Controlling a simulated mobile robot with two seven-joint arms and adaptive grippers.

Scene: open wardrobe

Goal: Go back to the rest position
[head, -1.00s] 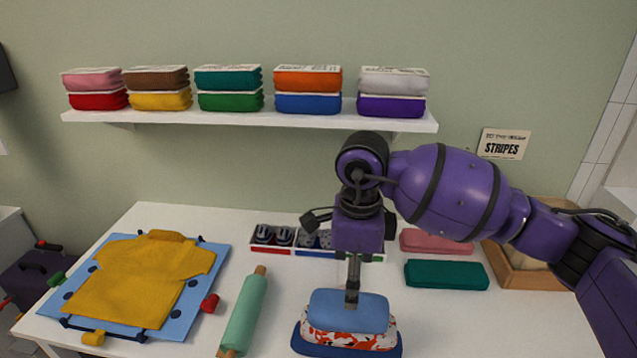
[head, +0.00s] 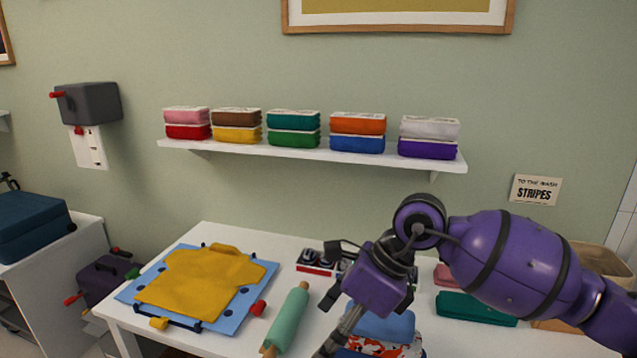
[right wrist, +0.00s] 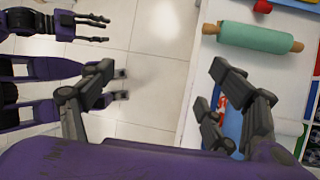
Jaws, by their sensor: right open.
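My right gripper (head: 334,312) hangs at the front of the white table in the head view, its fingers pointing down and left. In the right wrist view its fingers (right wrist: 150,85) are spread wide with nothing between them. It is apart from the folded stack, a blue piece (head: 385,325) on an orange-and-white patterned one (head: 385,346), partly hidden behind the wrist. My left arm is outside the head view. Purple arm parts with dark fingers (right wrist: 97,28), seemingly my left gripper, show at the left of the right wrist view, too unclear to judge.
A teal rolling pin (head: 288,318) lies left of my right gripper. A yellow shirt (head: 200,280) lies on a blue board (head: 258,272). A wall shelf (head: 310,153) holds folded stacks. A teal folded piece (head: 475,308) lies near my right arm. Bare floor (right wrist: 160,40) shows beside the table.

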